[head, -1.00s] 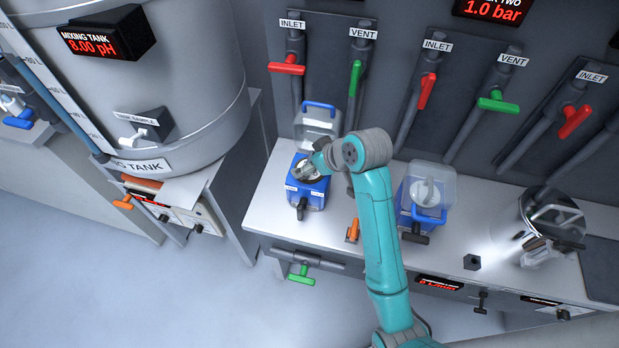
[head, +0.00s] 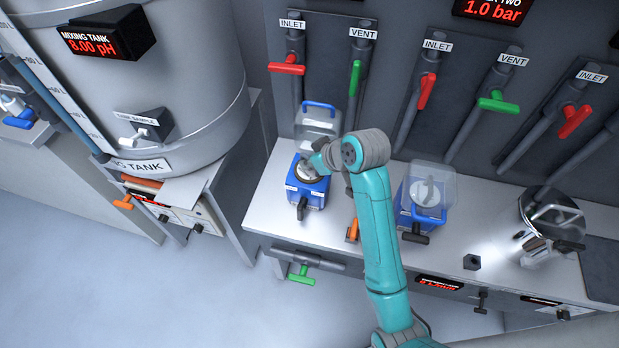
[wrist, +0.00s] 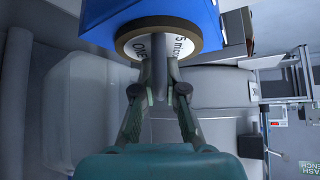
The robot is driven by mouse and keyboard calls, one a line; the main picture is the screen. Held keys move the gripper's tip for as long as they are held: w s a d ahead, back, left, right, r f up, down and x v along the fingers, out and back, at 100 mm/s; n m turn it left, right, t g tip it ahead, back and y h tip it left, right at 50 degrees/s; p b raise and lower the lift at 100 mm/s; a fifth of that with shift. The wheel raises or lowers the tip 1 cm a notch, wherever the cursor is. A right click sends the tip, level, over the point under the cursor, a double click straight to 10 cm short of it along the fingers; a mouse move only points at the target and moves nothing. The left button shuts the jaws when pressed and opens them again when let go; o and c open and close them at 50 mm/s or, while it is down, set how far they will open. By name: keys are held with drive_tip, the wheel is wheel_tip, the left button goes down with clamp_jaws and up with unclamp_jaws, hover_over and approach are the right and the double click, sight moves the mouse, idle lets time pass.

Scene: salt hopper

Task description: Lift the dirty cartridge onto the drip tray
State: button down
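The cartridge (wrist: 190,46) shows as a round white end with a tan rim and printed text, seated in the blue left filter housing (head: 306,190). In the wrist view the blue housing (wrist: 200,15) shows at the top. A grey handle bar stands out from the cartridge's face. My gripper (wrist: 159,88) has a finger on each side of this bar and looks shut on it. In the head view my gripper (head: 313,166) reaches down over the housing's open top and partly hides the cartridge. I cannot make out a drip tray for certain.
The left housing's clear lid (head: 318,122) stands open behind it. A second blue housing (head: 407,212) with a clear lid stands to the right. A shiny steel pot (head: 550,215) is at the far right. The mixing tank (head: 190,60) rises at the left. Red and green valves line the back wall.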

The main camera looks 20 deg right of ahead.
drive_tip(key=shift+r, duration=0.15)
idle(0.3)
drive_tip(key=shift+r, duration=5.6)
